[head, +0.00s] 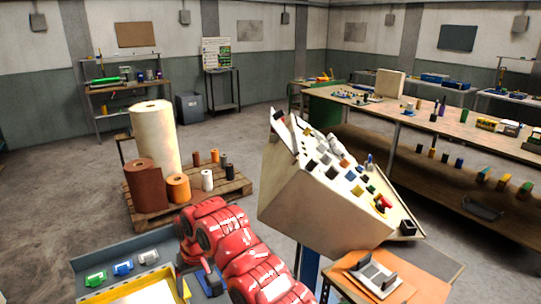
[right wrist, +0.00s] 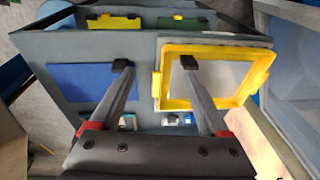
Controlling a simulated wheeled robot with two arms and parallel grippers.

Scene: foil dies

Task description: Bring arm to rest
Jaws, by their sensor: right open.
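My right arm (head: 240,249), red and glossy, reaches over a grey tray (head: 88,262) at the lower left of the head view. My right gripper (right wrist: 156,65) is open in the right wrist view, with nothing between its fingers. Its fingertips show in front of a blue panel (right wrist: 75,82) and a yellow frame (right wrist: 258,78) around a pale plate. I cannot tell whether they touch anything. In the head view the arm mostly hides this gripper. My left gripper is not in view.
Green (head: 95,279), blue (head: 123,268) and white (head: 148,257) pieces lie in the tray. A slanted cream stand (head: 310,215) with several small blocks is right of the arm. An orange surface (head: 345,270) is lower right. A pallet (head: 238,188) with rolls stands behind.

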